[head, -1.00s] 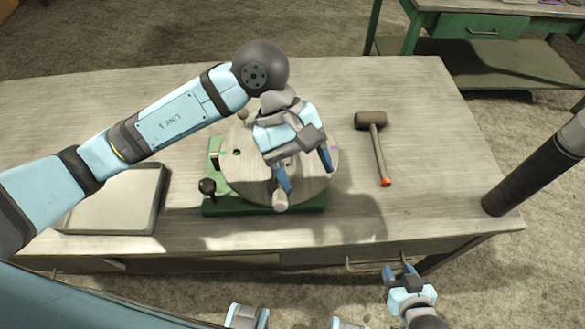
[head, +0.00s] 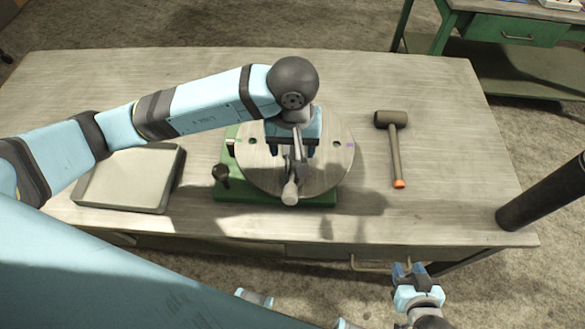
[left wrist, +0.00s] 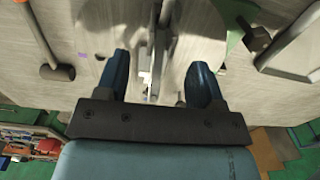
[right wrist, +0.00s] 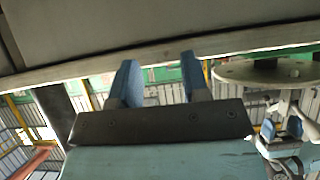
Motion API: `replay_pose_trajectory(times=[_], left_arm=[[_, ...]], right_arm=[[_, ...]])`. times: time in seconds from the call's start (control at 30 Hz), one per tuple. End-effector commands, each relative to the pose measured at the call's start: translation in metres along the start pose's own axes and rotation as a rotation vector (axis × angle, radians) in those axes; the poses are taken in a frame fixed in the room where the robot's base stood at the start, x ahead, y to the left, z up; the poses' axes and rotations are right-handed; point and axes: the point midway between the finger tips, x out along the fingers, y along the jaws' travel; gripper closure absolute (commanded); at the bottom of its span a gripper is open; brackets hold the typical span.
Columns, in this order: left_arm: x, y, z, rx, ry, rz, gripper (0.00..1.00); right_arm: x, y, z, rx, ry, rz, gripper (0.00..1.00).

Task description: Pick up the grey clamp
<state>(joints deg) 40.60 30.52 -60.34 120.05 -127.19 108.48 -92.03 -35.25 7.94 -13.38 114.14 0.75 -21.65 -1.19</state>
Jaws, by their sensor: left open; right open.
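The grey clamp (head: 297,168) stands on the round wooden disc (head: 335,165) of the green fixture (head: 228,194), its pale rounded end towards the front. My left gripper (head: 291,148) is above it, open, fingers pointing down on either side. In the left wrist view the clamp (left wrist: 154,48) lies between the two blue fingers (left wrist: 160,66), with gaps on both sides; I see no contact. My left wrist hides the clamp's far part in the head view. My right gripper (head: 409,270) is open and empty, in front of the table; its fingers also show in the right wrist view (right wrist: 159,82).
A mallet (head: 395,150) lies right of the disc. A shallow grey tray (head: 128,205) lies to the left, beneath my left arm. A dark knob (head: 221,174) sticks up at the fixture's left. A dark post (head: 540,192) stands at the table's right edge. The table's back is clear.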

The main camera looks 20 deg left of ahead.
Motion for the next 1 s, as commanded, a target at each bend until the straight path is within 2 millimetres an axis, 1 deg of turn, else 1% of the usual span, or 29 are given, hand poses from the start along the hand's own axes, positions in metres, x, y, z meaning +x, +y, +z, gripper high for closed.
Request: replay_pose_trajectory(times=[0.2, 0.33, 0.43, 0.63, 0.67, 0.7, 0.87, 0.9, 1.0], left_arm=[[0.025, -0.001, 0.006, -0.002, -0.006, -0.001, 0.38], [0.042, -0.001, 0.005, -0.003, -0.003, 0.000, 0.38], [0.047, -0.001, 0.005, -0.001, -0.002, 0.001, 0.38], [0.048, -0.001, 0.005, -0.001, -0.001, 0.001, 0.38], [0.048, -0.001, 0.005, -0.001, -0.001, 0.001, 0.43], [0.048, -0.001, 0.005, -0.001, -0.001, 0.001, 0.52], [0.048, -0.001, 0.005, -0.001, -0.001, 0.001, 0.89], [0.048, -0.001, 0.005, -0.001, -0.001, 0.001, 0.93], [0.047, 0.000, 0.004, -0.001, 0.000, 0.002, 0.93]], right_arm=[[-0.008, 0.000, -0.013, -0.001, 0.002, 0.000, 0.57], [-0.010, 0.000, -0.017, -0.002, 0.006, 0.001, 0.57], [-0.010, 0.000, -0.017, -0.002, 0.007, 0.001, 0.57], [-0.009, 0.001, -0.015, -0.002, 0.005, 0.002, 0.57], [-0.009, 0.001, -0.015, -0.002, 0.004, 0.002, 0.57], [-0.009, 0.001, -0.014, -0.002, 0.003, 0.002, 0.57], [-0.009, 0.001, -0.013, -0.002, 0.000, 0.002, 0.57], [-0.009, 0.001, -0.013, -0.002, 0.000, 0.002, 0.57], [-0.009, 0.001, -0.013, -0.002, 0.000, 0.002, 0.57]])
